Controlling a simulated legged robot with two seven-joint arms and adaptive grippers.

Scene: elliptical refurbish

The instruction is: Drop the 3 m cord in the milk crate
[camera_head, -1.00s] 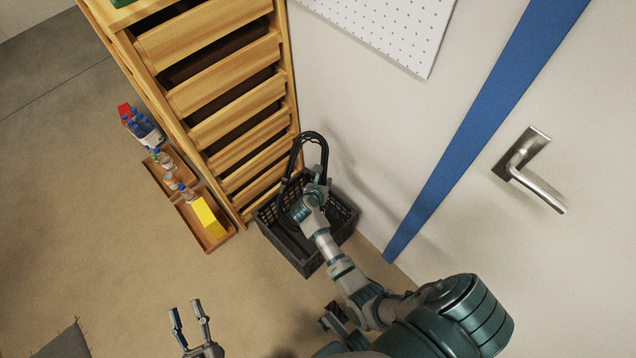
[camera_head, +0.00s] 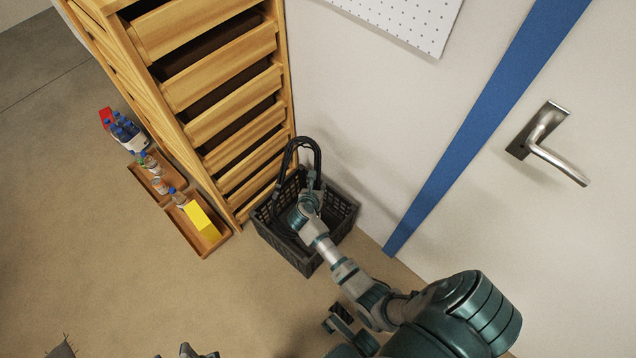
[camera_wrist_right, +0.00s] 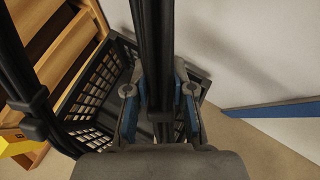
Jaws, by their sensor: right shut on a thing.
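The black cord (camera_head: 301,143) is a looped bundle held in my right gripper (camera_head: 312,193). Its loop stands up above the gripper, against the wooden rack and the wall. In the right wrist view, the jaws are shut on the cord (camera_wrist_right: 153,40), which runs between them as a thick black bundle. The black milk crate (camera_head: 300,262) stands on the floor right below the right gripper; its slatted wall also shows in the right wrist view (camera_wrist_right: 95,85). The arm and cord hide part of the crate's inside. My left gripper (camera_head: 186,352) shows only as fingertips at the bottom edge.
A wooden drawer rack (camera_head: 215,85) stands directly left of and behind the crate. Wooden trays (camera_head: 190,228) with bottles and a yellow box lie left of it. A wall with a blue stripe (camera_head: 470,140) and a door handle (camera_head: 545,140) is on the right. The floor at left is open.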

